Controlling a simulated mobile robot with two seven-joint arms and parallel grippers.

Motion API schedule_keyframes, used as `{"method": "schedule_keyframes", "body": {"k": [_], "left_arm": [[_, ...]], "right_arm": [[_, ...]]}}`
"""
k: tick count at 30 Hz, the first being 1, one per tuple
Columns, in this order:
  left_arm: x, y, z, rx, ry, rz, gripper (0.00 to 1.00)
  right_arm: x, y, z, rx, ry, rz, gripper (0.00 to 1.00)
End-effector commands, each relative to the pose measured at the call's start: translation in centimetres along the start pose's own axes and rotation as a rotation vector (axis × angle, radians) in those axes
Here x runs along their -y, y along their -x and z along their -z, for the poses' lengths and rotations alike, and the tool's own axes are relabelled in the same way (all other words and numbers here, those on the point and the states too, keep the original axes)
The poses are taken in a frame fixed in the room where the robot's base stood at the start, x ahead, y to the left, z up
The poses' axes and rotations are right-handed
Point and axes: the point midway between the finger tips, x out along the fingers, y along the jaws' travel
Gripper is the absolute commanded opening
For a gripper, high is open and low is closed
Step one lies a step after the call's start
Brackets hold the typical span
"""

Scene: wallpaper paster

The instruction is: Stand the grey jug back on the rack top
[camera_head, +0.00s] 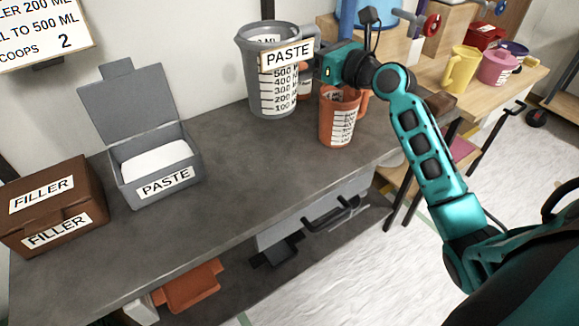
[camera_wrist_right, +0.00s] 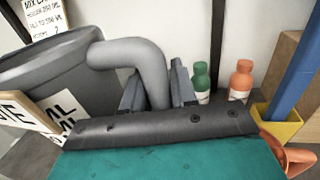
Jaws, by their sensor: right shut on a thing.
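The grey jug (camera_head: 272,92) with a PASTE label and a printed scale is upright at the back of the dark grey top (camera_head: 235,160), near the wall. I cannot tell whether its base touches the surface. My right gripper (camera_head: 316,50) is at the jug's right side. In the right wrist view the jug (camera_wrist_right: 60,85) is at the left, and its curved handle (camera_wrist_right: 150,62) passes between the fingers of my right gripper (camera_wrist_right: 155,92), which is shut on it. My left gripper is not in view.
An orange jug (camera_head: 338,122) stands just right of the grey jug, below my right arm. A grey open PASTE box (camera_head: 155,180) and brown FILLER box (camera_head: 50,208) stand at the left. The middle top is clear. Small green (camera_wrist_right: 200,80) and orange (camera_wrist_right: 241,80) bottles stand behind.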

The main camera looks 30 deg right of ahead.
Motion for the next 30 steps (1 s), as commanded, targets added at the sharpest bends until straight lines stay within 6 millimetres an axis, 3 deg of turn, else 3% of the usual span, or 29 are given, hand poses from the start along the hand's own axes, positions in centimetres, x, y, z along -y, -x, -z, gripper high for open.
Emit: {"method": "schedule_keyframes", "body": {"k": [15, 18, 24, 30], "left_arm": [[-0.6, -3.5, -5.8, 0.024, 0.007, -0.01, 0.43], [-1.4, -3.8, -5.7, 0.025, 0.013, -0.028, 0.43], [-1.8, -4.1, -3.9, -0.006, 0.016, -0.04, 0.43], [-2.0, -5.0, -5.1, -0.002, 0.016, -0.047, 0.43]], "right_arm": [[0.0, 0.1, 13.2, -0.003, -0.001, 0.0, 0.0], [0.0, 0.1, 14.8, -0.002, -0.002, 0.0, 0.0], [0.0, 0.1, 15.8, 0.0, -0.001, 0.0, 0.0], [0.0, 0.1, 18.4, -0.003, -0.002, 0.0, 0.0]]}}
